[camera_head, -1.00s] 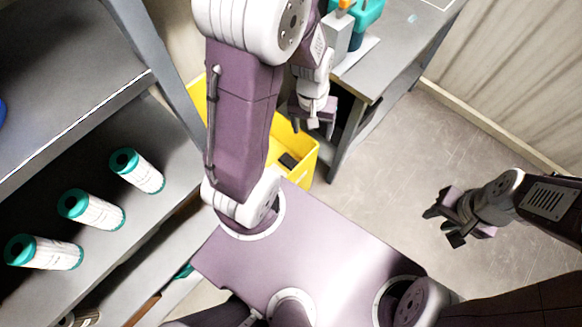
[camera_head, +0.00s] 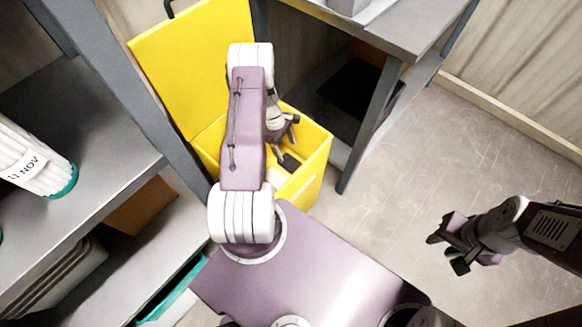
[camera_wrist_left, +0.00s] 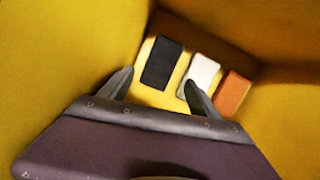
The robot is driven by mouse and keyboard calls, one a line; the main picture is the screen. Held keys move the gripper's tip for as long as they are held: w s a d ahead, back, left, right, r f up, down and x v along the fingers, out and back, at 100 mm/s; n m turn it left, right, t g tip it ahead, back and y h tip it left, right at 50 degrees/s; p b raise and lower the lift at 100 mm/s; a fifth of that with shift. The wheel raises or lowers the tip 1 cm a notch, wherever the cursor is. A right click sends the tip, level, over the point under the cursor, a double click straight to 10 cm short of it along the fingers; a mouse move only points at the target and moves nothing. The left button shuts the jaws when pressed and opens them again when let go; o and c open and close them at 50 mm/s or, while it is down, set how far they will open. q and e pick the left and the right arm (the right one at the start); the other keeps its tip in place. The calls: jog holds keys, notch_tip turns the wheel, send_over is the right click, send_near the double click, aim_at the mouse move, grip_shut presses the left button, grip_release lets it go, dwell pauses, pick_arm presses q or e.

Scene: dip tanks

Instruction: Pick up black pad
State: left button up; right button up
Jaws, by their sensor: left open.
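The black pad (camera_wrist_left: 162,62) lies on the floor of a yellow bin (camera_head: 315,165), left of a white pad (camera_wrist_left: 204,74) and an orange pad (camera_wrist_left: 233,93). In the head view the black pad (camera_head: 289,162) shows just below my left gripper (camera_head: 284,137). In the left wrist view my left gripper (camera_wrist_left: 157,91) is open and empty, pointing down into the bin. Its fingertips are near the lower ends of the black and white pads, and I cannot tell the height gap. My right gripper (camera_head: 446,252) is open and empty above the floor at right.
The bin's yellow lid (camera_head: 190,65) stands open behind it. A grey shelf (camera_head: 90,130) with white filter cartridges (camera_head: 35,165) is at left. A grey table (camera_head: 385,35) stands behind and right of the bin. The floor (camera_head: 400,190) at right is clear.

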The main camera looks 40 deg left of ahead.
aim_at(291, 164)
pick_arm(q)
jog(key=shift+s, duration=0.1)
jog(key=b+x, duration=0.1)
jog(key=x, duration=0.3)
jog(key=shift+b, duration=0.4)
jog(key=b+x, duration=0.3)
jog(key=x, duration=0.2)
jog(key=shift+s, duration=0.1)
jog(key=shift+r, duration=0.1)
jog(key=c, duration=1.1)
notch_tip(291, 164, up, 28)
jog(key=p, duration=1.1)
jog(key=shift+p, duration=0.3)
